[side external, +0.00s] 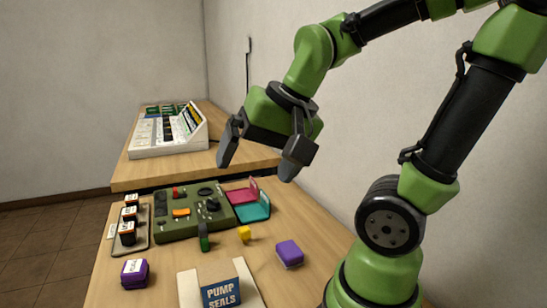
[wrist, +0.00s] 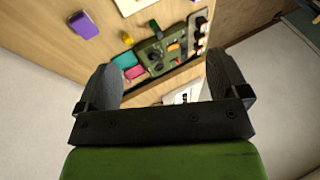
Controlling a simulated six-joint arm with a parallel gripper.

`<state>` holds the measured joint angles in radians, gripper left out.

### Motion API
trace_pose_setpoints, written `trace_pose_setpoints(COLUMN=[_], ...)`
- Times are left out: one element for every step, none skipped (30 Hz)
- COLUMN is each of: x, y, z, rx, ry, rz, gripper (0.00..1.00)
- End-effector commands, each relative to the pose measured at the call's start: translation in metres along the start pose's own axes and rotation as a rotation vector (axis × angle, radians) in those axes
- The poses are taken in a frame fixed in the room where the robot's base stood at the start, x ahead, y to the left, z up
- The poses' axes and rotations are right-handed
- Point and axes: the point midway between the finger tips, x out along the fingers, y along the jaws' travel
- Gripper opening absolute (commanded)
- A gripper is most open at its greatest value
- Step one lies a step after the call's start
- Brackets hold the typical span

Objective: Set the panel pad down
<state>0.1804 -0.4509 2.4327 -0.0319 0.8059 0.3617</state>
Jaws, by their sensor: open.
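My gripper (side external: 257,166) is open and empty, high above the bench, over the back part of the work area. In the wrist view its two fingers (wrist: 164,72) stand wide apart with nothing between them but the bench far beyond. A purple block with a pale lower layer (side external: 289,253), which looks like the pad, lies flat on the bench at the front right. It also shows at the upper left of the wrist view (wrist: 83,25), well clear of the fingers. A green control panel (side external: 190,211) with knobs and an orange part lies on the bench.
A yellow cube (side external: 244,233) and a dark green piece (side external: 204,238) lie before the panel. Pink (side external: 242,195) and teal (side external: 253,210) trays sit right of it. Labelled dark jars (side external: 130,215), a purple labelled box (side external: 134,273) and a "PUMP SEALS" holder (side external: 221,293) stand nearby.

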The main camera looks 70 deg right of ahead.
Motion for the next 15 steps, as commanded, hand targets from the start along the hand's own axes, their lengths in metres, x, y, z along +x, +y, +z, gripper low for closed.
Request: trace_pose_setpoints(x=[-0.012,-0.017,-0.023,-0.026,-0.029,-0.033,-0.035,-0.036,-0.037,-0.037,-0.038,-0.038,-0.038,-0.038,-0.038], y=[-0.005,-0.007,-0.009,-0.009,-0.010,-0.010,-0.010,-0.010,-0.010,-0.010,-0.010,-0.010,-0.010,-0.010,-0.010], z=[0.013,0.019,0.027,0.032,0.036,0.040,0.043,0.045,0.046,0.047,0.048,0.048,0.048,0.048,0.047], rx=[-0.124,-0.186,-0.261,-0.310,-0.353,-0.397,-0.424,-0.444,-0.463,-0.472,-0.477,-0.480,-0.480,-0.479,-0.478], ry=[0.011,0.015,0.019,0.022,0.026,0.030,0.032,0.033,0.036,0.036,0.037,0.037,0.037,0.037,0.037], rz=[-0.058,-0.084,-0.114,-0.133,-0.151,-0.169,-0.179,-0.187,-0.194,-0.197,-0.199,-0.199,-0.199,-0.199,-0.198], gripper=[0.93,0.93,0.93,0.93,0.93,0.93,0.93,0.93,0.93,0.93,0.93,0.93,0.93,0.93,0.93])
